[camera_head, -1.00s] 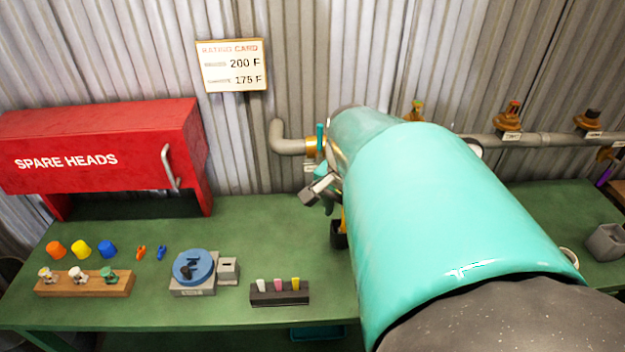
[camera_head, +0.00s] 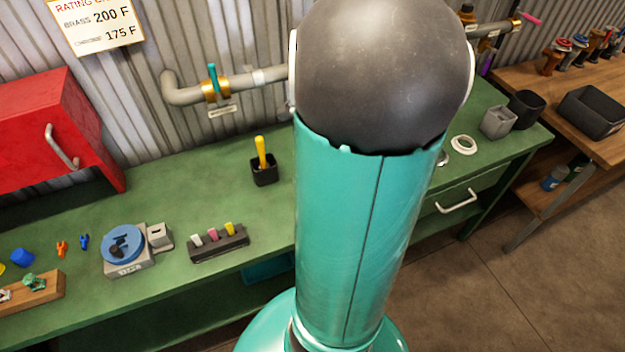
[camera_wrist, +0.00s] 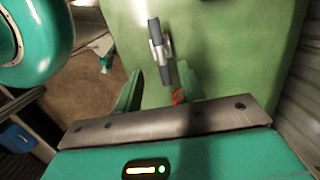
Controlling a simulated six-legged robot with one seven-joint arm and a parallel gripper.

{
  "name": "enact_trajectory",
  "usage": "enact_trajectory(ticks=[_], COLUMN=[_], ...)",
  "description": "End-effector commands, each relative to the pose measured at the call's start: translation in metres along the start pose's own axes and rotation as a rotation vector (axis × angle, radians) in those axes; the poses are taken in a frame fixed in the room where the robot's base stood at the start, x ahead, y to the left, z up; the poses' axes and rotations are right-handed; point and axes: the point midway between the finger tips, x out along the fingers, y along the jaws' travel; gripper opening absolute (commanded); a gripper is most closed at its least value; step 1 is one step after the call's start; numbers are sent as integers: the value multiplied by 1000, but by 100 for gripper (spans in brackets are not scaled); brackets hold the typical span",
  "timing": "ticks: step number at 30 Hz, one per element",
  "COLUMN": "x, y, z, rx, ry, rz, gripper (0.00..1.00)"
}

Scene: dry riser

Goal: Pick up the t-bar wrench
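The t-bar wrench (camera_wrist: 159,48) shows in the wrist view as a dark crossbar with a pale metal middle, over the green bench top (camera_wrist: 225,45). I cannot tell if it lies flat or stands up. My gripper (camera_wrist: 160,70) has its two green fingers apart, one on each side of the bar's lower end, with visible gaps. A small red thing (camera_wrist: 178,97) shows near the right finger's base. In the head view my arm hides both gripper and wrench.
The green bench (camera_head: 165,205) holds a black cup with a yellow-handled tool (camera_head: 262,160), a blue round fixture (camera_head: 123,245) and a marker block (camera_head: 218,245). A pipe with a teal-handled valve (camera_head: 213,85) runs behind. Grey bins (camera_head: 498,122) stand right; a wooden bench (camera_head: 590,130) lies beyond.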

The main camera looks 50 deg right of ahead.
Motion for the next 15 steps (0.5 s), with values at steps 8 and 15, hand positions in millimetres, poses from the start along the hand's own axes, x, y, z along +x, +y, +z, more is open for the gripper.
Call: enact_trajectory(ticks=[8, 15], x=[29, 63], y=[0, 1], z=[0, -1], rx=[-1, 0], ry=[-1, -2], rz=[1, 3], gripper=[40, 40])
